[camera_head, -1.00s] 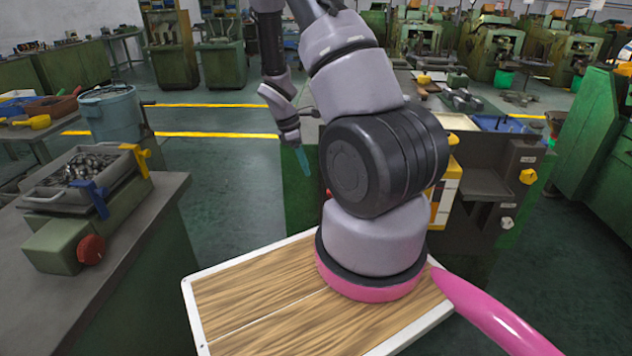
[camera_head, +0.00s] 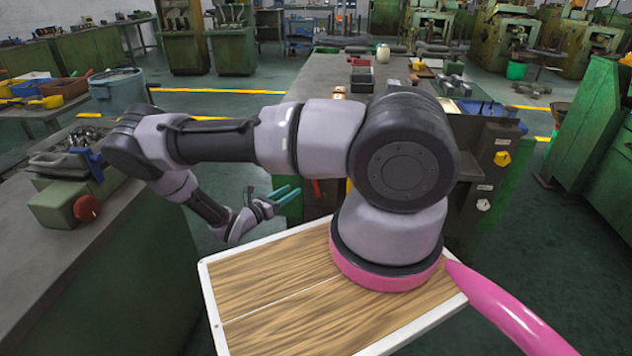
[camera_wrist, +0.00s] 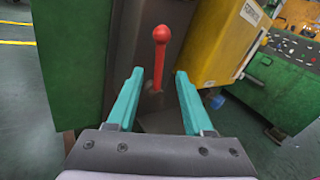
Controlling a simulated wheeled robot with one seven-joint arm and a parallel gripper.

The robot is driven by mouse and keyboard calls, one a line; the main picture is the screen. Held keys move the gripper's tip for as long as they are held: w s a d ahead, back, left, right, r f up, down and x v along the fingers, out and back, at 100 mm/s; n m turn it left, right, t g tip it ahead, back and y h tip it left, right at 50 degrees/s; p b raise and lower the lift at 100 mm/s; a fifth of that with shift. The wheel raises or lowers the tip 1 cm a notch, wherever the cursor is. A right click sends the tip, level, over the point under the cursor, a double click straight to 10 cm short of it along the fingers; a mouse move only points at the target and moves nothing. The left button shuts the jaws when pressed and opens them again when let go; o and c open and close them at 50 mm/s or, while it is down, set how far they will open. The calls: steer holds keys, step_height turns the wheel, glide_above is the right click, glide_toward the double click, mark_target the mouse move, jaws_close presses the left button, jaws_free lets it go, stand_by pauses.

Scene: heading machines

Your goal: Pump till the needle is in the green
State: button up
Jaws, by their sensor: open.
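A red lever (camera_wrist: 159,52) with a round knob stands upright on a dark grey machine face in the wrist view. My gripper (camera_wrist: 159,72) is open, its two teal fingers apart, with the lever beyond and between them in the picture. I cannot tell how far away the lever is. In the head view my gripper (camera_head: 285,193) points right toward the machine. A small red part (camera_head: 316,188) shows near the fingertips and may be the lever. No gauge, needle or green zone can be made out.
A yellow box (camera_wrist: 222,40) is right of the lever, and a green panel (camera_wrist: 75,60) is left. Open floor (camera_head: 235,120) lies behind my arm.

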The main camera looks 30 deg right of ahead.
mark_target(315, 184)
steer(key=x, duration=1)
steer(key=shift+w+d, duration=0.15)
steer(key=shift+d, duration=0.1)
jaws_close()
stand_by(1.0)
